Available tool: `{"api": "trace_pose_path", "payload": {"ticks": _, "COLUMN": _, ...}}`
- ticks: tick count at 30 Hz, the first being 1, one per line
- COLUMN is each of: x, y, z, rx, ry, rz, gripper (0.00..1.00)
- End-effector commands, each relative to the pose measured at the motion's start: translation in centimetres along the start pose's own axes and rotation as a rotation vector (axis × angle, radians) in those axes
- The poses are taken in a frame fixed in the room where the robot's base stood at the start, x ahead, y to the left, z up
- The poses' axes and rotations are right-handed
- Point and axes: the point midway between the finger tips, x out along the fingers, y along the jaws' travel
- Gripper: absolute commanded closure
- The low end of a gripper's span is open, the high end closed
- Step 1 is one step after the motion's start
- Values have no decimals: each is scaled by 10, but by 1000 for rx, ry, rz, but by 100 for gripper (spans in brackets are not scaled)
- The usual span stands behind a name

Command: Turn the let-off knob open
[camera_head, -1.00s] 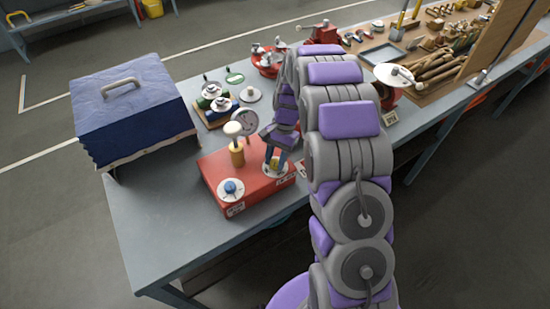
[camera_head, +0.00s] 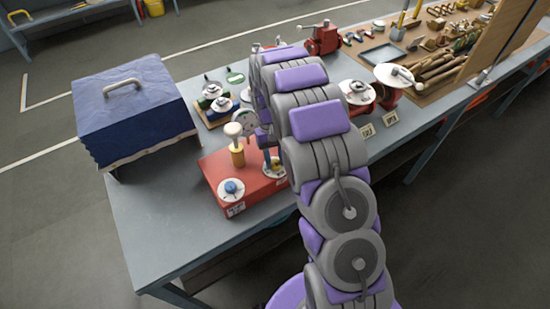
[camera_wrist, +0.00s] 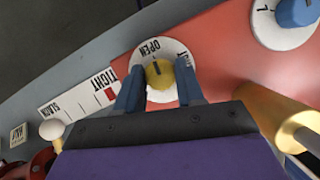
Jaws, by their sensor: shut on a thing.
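The let-off knob (camera_wrist: 160,74) is yellow and sits on a round white dial (camera_wrist: 152,47) marked OPEN, with a second, partly hidden word to its right. A dark line on the knob points toward the top of the wrist view, near the end of OPEN. My gripper (camera_wrist: 158,88) has its two blue fingers on either side of the knob, shut on it. In the head view the dial (camera_head: 281,172) is at the right end of the red box (camera_head: 232,171), and my arm partly hides the knob and gripper.
A blue knob (camera_head: 231,187) on its own white dial is at the box's front left. A blue covered case (camera_head: 130,105) is left. The bench's front left is clear.

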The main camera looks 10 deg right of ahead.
Motion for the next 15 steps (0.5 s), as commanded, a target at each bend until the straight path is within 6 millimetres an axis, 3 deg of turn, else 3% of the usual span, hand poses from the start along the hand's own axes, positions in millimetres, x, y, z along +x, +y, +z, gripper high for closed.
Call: {"api": "trace_pose_path", "payload": {"ticks": 15, "x": -2, "y": -1, "z": -2, "rx": -52, "ry": 11, "rz": 22, "gripper": 93}}
